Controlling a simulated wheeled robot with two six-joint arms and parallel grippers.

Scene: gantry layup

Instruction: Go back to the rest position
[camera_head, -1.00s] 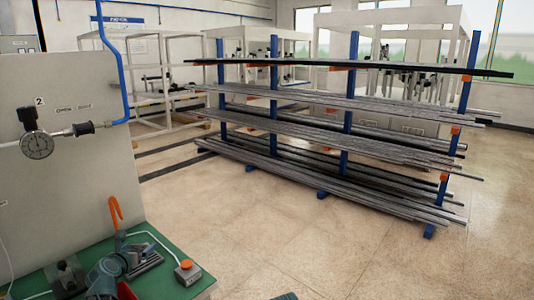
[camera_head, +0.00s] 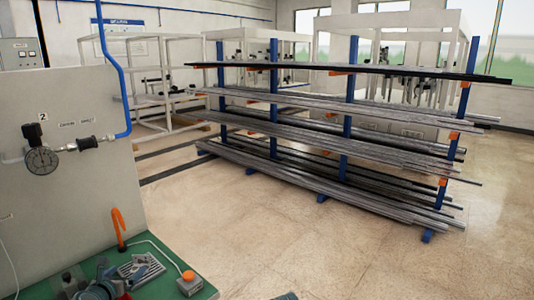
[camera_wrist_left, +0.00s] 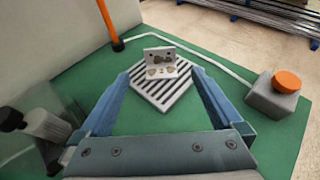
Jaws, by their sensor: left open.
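My left gripper (camera_head: 112,284) is at the lower left of the head view, above the green bench top (camera_head: 205,291). In the left wrist view its two blue-grey fingers (camera_wrist_left: 160,78) are spread apart with nothing held between them. Ahead of the fingers a slatted grey plate (camera_wrist_left: 154,99) lies on the green top. A light metal angle bracket with holes (camera_wrist_left: 160,56) stands on the plate's far part. The plate also shows in the head view (camera_head: 143,266), to the right of the gripper.
An orange-buttoned grey box (camera_head: 190,284) and an orange hook-topped post (camera_head: 119,229) stand on the bench. A grey panel with a gauge (camera_head: 42,160) rises behind. A rack of long bars (camera_head: 340,130) stands across open floor.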

